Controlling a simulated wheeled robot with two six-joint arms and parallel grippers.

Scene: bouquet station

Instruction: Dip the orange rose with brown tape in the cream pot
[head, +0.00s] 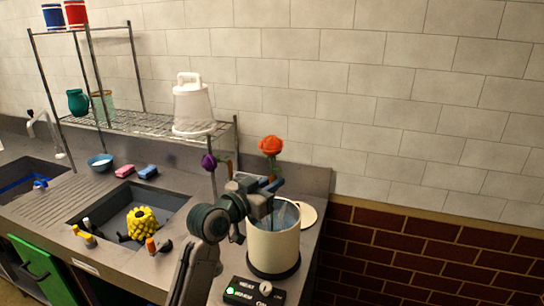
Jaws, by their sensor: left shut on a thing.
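The orange rose (271,145) is upright, its bloom above my left gripper (268,190). The gripper is shut on its stem. The cream pot (273,247) stands on a dark base at the counter's right end, with bluish content showing at its open top. My gripper is over the pot's back left rim. The rose's lower stem is hidden by the gripper and the pot, so I cannot tell how deep it reaches. The brown tape cannot be made out clearly. My right gripper is not in view.
A round cream disc (307,214) lies behind the pot. A black control box (248,292) with a green light sits in front. A purple flower (209,161) stands left of my gripper. The sink (120,200) holds a yellow bumpy object (142,222). A wire shelf (150,123) bears a white container (193,105).

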